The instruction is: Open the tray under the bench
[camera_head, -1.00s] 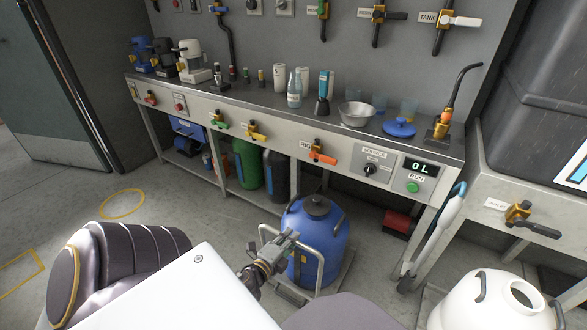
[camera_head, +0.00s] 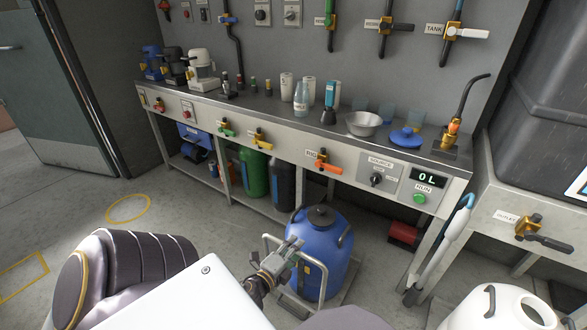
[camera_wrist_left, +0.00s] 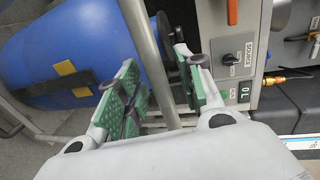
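The tray (camera_head: 349,292) is a low platform on the floor in front of the bench. It carries a blue drum (camera_head: 322,256) with a dark lid and has an upright grey tube handle (camera_head: 323,283) on its near side. My left gripper (camera_head: 293,245) is at the top of this handle. In the left wrist view its green-padded fingers (camera_wrist_left: 155,62) are apart, with the grey handle tube (camera_wrist_left: 147,42) passing between them. I cannot tell whether either pad touches the tube. The drum lies just beyond the fingers. My right gripper is not in view.
The bench (camera_head: 310,118) stands along the wall with valves and a control panel. Green (camera_head: 254,172) and black canisters (camera_head: 282,182) stand on its lower shelf. A grey-white wand (camera_head: 440,248) leans at the right leg; a white container (camera_head: 500,308) is near right. Floor at left is clear.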

